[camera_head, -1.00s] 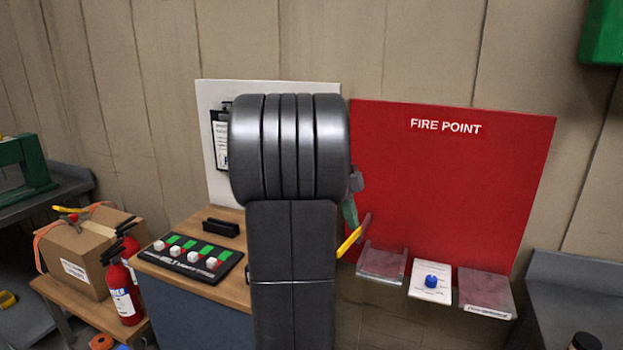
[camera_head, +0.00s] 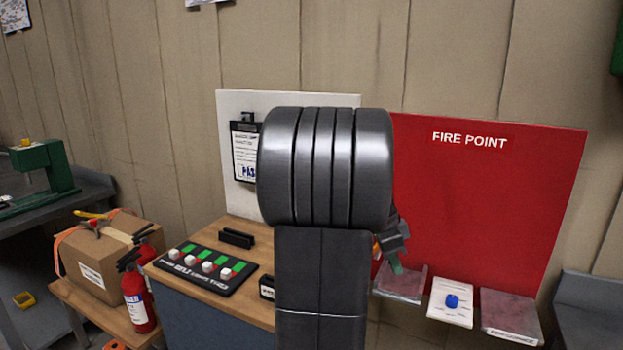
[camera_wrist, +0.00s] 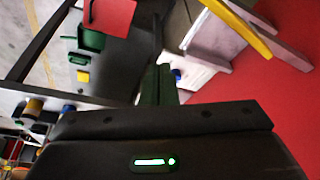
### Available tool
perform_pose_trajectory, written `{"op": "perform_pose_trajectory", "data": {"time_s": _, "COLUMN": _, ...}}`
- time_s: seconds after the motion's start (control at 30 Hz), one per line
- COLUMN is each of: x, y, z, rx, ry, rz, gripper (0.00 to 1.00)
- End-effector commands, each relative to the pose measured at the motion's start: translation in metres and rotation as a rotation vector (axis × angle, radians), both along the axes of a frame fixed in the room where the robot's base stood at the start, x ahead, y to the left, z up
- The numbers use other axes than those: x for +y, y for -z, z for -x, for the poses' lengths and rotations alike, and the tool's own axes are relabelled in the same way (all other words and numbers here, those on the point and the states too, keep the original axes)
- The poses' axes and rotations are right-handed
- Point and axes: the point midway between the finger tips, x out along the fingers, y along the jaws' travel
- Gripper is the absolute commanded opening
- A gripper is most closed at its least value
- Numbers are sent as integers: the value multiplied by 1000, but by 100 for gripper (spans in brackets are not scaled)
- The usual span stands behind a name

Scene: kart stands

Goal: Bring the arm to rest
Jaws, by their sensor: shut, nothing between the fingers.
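My gripper (camera_head: 397,267) shows only in part in the head view, to the right of my arm, which hides the rest of it. Its green tip is in front of the red fire point board (camera_head: 490,195), near the left clear tray (camera_head: 402,284). In the wrist view its dark green fingers (camera_wrist: 159,84) are together with nothing held between them. My arm stands upright in the middle of the head view and covers part of the white board (camera_head: 236,112) and the wooden bench top.
A button panel (camera_head: 205,268) sits on the cabinet at left. A box (camera_head: 105,255) and a fire extinguisher (camera_head: 137,300) are further left. A white card with a blue knob (camera_head: 452,301) lies between the left tray and a right tray (camera_head: 510,310). Dark benches flank both sides.

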Motion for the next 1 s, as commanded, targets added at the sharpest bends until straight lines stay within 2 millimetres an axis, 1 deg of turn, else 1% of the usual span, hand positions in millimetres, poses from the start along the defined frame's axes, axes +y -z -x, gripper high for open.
{"op": "perform_pose_trajectory", "data": {"time_s": 0.2, "x": -16, "y": -2, "z": -3, "rx": -1, "ry": -137, "rz": 0, "gripper": 0}}
{"op": "perform_pose_trajectory", "data": {"time_s": 0.43, "x": -25, "y": -1, "z": -6, "rx": 0, "ry": -230, "rz": -1, "gripper": 0}}
{"op": "perform_pose_trajectory", "data": {"time_s": 0.63, "x": -27, "y": 0, "z": -7, "rx": -1, "ry": -256, "rz": 0, "gripper": 0}}
{"op": "perform_pose_trajectory", "data": {"time_s": 1.0, "x": -25, "y": 0, "z": -7, "rx": 0, "ry": -242, "rz": 0, "gripper": 0}}
